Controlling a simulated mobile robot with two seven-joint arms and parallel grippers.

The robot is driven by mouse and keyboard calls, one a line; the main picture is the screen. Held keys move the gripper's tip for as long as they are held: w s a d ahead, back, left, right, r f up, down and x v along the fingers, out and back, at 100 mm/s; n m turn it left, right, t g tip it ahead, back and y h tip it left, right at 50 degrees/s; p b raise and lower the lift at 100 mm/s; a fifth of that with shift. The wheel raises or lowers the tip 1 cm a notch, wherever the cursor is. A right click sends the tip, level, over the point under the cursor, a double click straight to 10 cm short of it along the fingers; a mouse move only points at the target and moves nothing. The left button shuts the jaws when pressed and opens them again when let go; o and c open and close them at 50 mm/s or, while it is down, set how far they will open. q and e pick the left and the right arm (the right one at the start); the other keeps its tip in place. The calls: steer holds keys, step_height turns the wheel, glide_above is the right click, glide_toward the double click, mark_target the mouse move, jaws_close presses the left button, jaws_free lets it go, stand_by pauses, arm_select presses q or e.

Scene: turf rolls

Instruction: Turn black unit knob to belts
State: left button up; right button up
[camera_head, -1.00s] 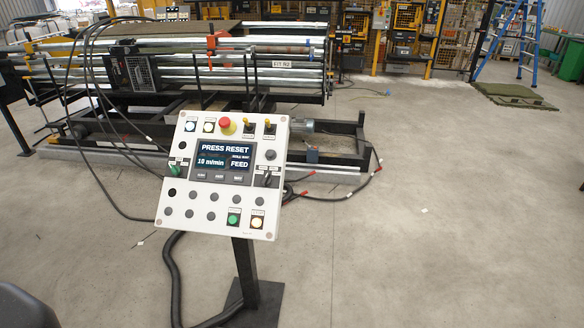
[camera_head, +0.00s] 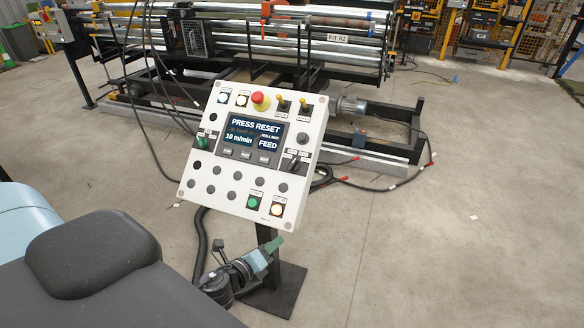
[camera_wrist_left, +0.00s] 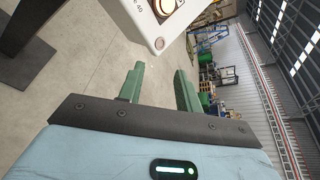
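The control panel (camera_head: 262,187) is a tilted white board on a black post. A black knob (camera_head: 293,163) with small labels above it sits at the panel's right side, right of the screen (camera_head: 253,138). The labels are too small to read, so I cannot tell where it points. My left gripper (camera_head: 272,244) is low in front of the post, just below the panel's lower edge and apart from the knob. In the left wrist view its green fingers (camera_wrist_left: 158,84) are spread and empty, with the panel corner (camera_wrist_left: 160,22) above them. My right gripper is out of view.
The panel also carries a green knob (camera_head: 201,142), a red emergency button (camera_head: 260,100), two yellow toggles, and green and lit buttons near the bottom. A roller machine (camera_head: 270,45) stands behind, with cables on the floor.

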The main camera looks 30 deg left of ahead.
mark_target(291, 166)
arm_select(q)
steer(key=w+a+r+m+t, duration=0.1)
steer(key=w+a+r+m, duration=0.1)
steer(key=w+r+m, duration=0.1)
steer(key=w+a+r+m+t, duration=0.1)
steer(key=w+a+r+m, duration=0.1)
steer(key=w+r+m, duration=0.2)
steer(key=w+a+r+m+t, duration=0.1)
steer(key=w+a+r+m, duration=0.1)
steer(key=w+r+m, duration=0.2)
steer(key=shift+w+a+m, duration=0.1)
steer(key=shift+a+m, duration=0.3)
steer(key=shift+m, duration=0.6)
steer(key=shift+w+a+r, duration=0.1)
steer(key=shift+r, duration=0.15)
steer(key=shift+w+d+f+b, duration=0.1)
steer(key=shift+w+b, duration=0.3)
steer(key=shift+w, duration=1.5)
steer(key=shift+w+d+b, duration=0.1)
steer(key=shift+w+b, duration=0.25)
steer(key=shift+w, duration=1.65)
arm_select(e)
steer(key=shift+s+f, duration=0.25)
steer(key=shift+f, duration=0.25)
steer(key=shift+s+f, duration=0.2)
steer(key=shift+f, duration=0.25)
arm_select(q)
steer(key=shift+c, duration=0.3)
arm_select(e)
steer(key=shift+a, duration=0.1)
